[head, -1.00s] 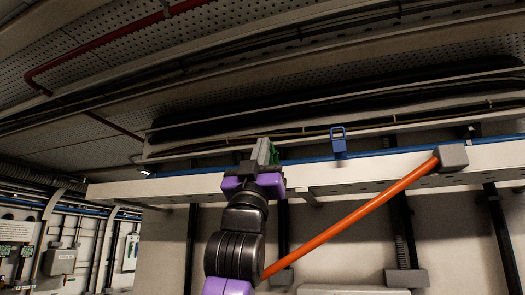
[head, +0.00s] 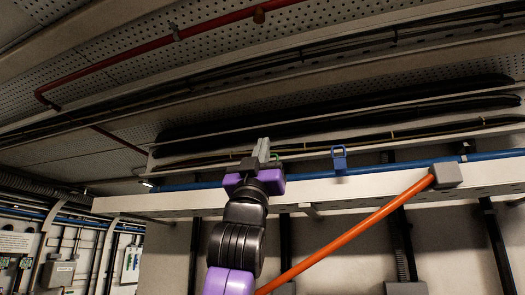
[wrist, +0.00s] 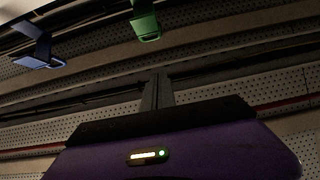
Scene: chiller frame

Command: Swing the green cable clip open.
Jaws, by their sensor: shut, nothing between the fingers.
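The green cable clip (wrist: 145,22) shows at the top of the wrist view, hanging open-framed and cut off by the picture's edge. In the head view it is almost wholly hidden behind my gripper (head: 263,150). My gripper is shut and empty, its grey fingers pointing up by the rail. In the wrist view the fingers (wrist: 157,90) stand below the clip in the picture, with a visible gap between them and it. Whether the clip is latched or open I cannot tell.
A blue clip (head: 339,158) sits on the blue cable (head: 400,168) to the right. A pale beam (head: 340,190) runs below it. An orange bar (head: 350,237) slants up to a grey block (head: 447,174). Black pipes run behind, under a perforated ceiling.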

